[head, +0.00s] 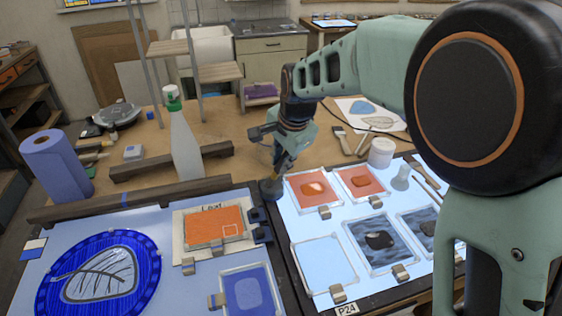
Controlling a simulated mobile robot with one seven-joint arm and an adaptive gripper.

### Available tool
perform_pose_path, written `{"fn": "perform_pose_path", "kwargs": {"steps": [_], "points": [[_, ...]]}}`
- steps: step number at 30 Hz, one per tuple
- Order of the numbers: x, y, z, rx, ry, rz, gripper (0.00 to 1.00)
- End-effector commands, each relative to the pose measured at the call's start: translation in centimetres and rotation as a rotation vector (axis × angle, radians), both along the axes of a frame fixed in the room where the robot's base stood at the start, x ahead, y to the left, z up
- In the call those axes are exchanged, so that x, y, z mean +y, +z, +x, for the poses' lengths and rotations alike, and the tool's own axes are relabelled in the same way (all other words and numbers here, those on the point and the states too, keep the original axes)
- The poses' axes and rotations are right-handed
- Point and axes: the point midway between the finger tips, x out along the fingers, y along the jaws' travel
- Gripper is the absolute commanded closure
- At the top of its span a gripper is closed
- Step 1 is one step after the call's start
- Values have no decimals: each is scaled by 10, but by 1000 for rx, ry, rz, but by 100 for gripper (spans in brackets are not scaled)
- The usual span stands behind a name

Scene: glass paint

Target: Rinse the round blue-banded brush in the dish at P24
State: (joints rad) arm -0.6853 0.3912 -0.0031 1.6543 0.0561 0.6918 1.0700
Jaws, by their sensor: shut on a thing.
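My gripper (283,158) is shut on a slim, tan-coloured tool, seen small, that points down between the two panels. A dark grey rounded shape (270,188) lies at its lower end; I cannot tell whether this is the brush head or something beneath it. No blue band can be made out. The P24 label (347,309) is on the front edge of the right-hand lit panel (300,238). Closest to it is a square framed pane (325,263), pale blue and clear, with clips on its edge. I cannot tell which item is the dish.
Orange panes (315,188) and dark marbled panes (380,241) lie on the lit panel. The left board holds a blue round leaf piece (97,275) and an orange sample (215,228).

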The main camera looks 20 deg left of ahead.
Motion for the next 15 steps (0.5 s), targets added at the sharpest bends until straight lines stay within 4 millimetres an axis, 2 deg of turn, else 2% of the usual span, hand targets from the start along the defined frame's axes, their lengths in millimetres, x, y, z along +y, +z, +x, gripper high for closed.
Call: {"fn": "perform_pose_path", "kwargs": {"steps": [9, 15], "points": [[0, 1, 2, 0, 0, 1, 100], [-3, 9, 2, 0, 0, 1, 100]]}}
